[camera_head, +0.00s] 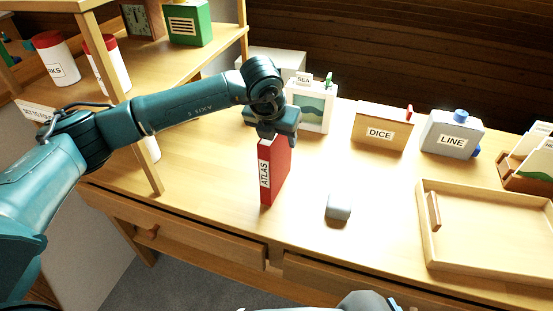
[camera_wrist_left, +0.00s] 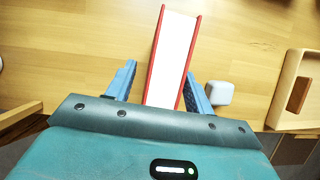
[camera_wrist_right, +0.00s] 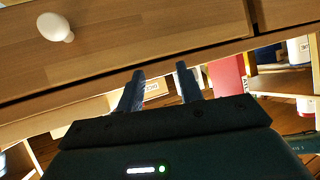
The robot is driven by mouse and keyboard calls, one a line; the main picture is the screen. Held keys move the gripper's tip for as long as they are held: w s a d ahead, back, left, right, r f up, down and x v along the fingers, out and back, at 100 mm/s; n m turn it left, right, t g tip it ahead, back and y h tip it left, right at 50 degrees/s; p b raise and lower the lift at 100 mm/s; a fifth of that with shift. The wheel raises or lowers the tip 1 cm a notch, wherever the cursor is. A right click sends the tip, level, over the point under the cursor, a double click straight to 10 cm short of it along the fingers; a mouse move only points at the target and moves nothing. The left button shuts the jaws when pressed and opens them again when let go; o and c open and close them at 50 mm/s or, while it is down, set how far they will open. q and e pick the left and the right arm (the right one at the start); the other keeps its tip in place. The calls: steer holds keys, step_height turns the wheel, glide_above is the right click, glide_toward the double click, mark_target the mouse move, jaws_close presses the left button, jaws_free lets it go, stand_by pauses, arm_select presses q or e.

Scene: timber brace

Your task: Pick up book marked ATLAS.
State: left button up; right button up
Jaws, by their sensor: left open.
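The red book marked ATLAS (camera_head: 273,172) stands upright on the wooden desk, its labelled spine facing me. My left gripper (camera_head: 275,132) is over the top of the book, pointing down. In the left wrist view the book (camera_wrist_left: 172,55), with white page edges and red covers, lies between the two blue fingers of my left gripper (camera_wrist_left: 160,84). The fingers are apart, with a visible gap on the left side; the right finger is close to the cover. My right gripper (camera_wrist_right: 160,80) is open and empty near a drawer front; a red book-like shape (camera_wrist_right: 228,76) shows beyond it.
A small grey block (camera_head: 338,207) lies right of the book. A wooden tray (camera_head: 480,268) is at the right. A shelf post (camera_head: 128,120) rises at the left.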

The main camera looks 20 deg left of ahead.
stand_by(0.4)
arm_select(q)
jaws_close()
stand_by(0.4)
